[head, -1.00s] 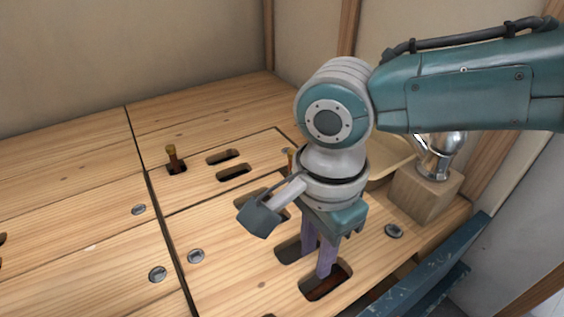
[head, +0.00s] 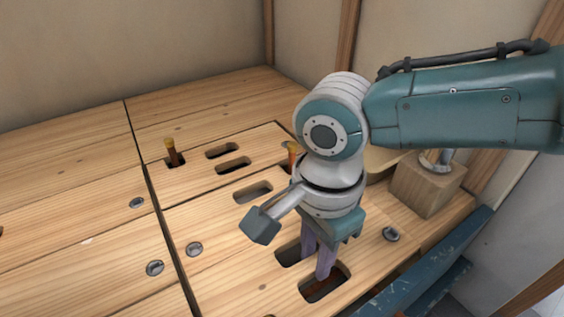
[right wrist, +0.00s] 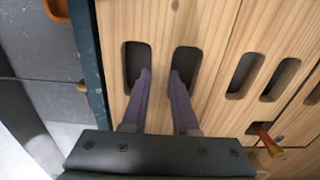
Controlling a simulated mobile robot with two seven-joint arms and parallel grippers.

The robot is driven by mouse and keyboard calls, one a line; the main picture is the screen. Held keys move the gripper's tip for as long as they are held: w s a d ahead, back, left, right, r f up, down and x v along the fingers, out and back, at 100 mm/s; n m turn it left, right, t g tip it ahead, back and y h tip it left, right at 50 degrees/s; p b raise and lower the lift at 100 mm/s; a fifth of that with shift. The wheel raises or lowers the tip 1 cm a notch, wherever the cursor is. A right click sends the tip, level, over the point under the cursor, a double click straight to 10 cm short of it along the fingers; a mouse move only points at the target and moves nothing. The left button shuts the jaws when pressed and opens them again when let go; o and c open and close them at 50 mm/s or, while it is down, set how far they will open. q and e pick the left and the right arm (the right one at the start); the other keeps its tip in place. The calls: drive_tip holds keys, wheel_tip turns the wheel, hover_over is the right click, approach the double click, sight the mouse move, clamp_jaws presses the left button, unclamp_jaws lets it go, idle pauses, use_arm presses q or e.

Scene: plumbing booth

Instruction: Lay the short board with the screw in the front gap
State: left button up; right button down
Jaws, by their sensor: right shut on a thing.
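The short wooden board (head: 225,262) with dark slots and a grey screw (head: 194,249) is at the front right of the floor. It looks level with the boards around it; I cannot tell whether it is fully down. My right gripper (head: 318,268) points down with its fingers in two slots, shut on the strip between them. In the right wrist view the fingers (right wrist: 160,82) enter the two slots either side of that strip of board (right wrist: 160,52). The front gap is hidden or covered. My left gripper is not in view.
A blue rail (head: 425,262) runs along the front edge. A wooden block (head: 426,187) with a metal fitting stands at right. The floorboards at left are clear.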

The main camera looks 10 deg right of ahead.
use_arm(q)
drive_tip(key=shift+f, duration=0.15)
use_arm(e)
drive_tip(key=shift+f, duration=0.3)
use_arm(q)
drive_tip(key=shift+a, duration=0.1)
use_arm(e)
drive_tip(key=shift+p, duration=0.3)
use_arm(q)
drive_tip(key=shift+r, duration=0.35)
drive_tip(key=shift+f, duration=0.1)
use_arm(e)
drive_tip(key=shift+f, duration=0.15)
drive_tip(key=c, duration=0.6)
unclamp_jaws()
